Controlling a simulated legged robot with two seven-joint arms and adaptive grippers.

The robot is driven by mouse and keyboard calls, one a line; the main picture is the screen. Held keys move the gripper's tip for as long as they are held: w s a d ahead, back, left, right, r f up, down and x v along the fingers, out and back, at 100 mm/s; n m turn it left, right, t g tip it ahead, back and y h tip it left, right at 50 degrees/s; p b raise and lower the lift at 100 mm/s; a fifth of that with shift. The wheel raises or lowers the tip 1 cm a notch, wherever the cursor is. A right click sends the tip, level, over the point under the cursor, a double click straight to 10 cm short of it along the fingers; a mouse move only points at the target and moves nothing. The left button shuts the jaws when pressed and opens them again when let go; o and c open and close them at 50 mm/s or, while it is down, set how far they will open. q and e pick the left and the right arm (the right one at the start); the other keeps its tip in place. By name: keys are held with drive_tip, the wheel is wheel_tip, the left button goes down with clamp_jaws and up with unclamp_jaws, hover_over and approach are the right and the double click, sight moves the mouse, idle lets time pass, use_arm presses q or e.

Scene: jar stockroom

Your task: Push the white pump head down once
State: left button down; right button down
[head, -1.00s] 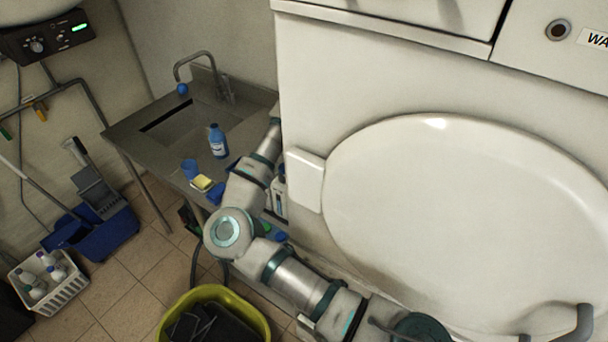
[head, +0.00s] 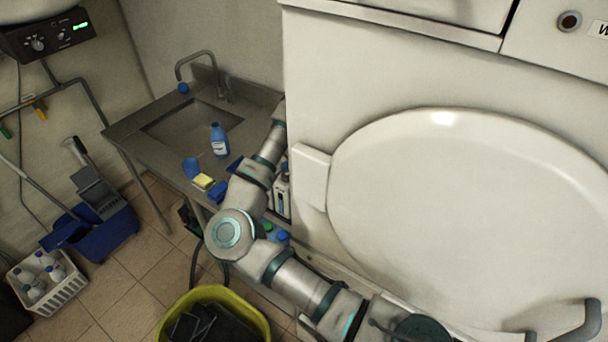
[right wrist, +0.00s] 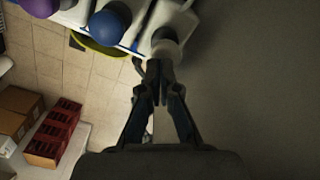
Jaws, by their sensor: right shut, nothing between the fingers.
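In the right wrist view my right gripper (right wrist: 154,82) is shut and empty, its fingertips together. Just beyond the tips is a whitish rounded top (right wrist: 166,42) on a white container, which may be the white pump head; its spout is not clear. I cannot tell whether the fingertips touch it. In the head view a white bottle (head: 282,196) stands between my arm and the white cabinet, partly hidden. The gripper end of that arm is hidden behind the cabinet edge. My left gripper is not in view.
A blue cap (right wrist: 106,28) and a purple cap (right wrist: 40,7) are close by. The white cabinet (head: 310,90) walls the right side. A yellow tub (head: 232,294) stands below.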

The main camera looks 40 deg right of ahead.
drive_tip(key=shift+f, duration=0.4)
drive_tip(key=shift+d+f+b, duration=0.45)
drive_tip(key=shift+d+f, duration=0.15)
drive_tip(key=shift+f, duration=0.35)
drive_tip(key=shift+a+r, duration=0.2)
drive_tip(key=shift+a, duration=0.1)
drive_tip(key=shift+r, duration=0.1)
drive_tip(key=shift+d+r+p, duration=0.1)
drive_tip(key=shift+r+p, duration=0.95)
drive_tip(key=shift+r, duration=0.5)
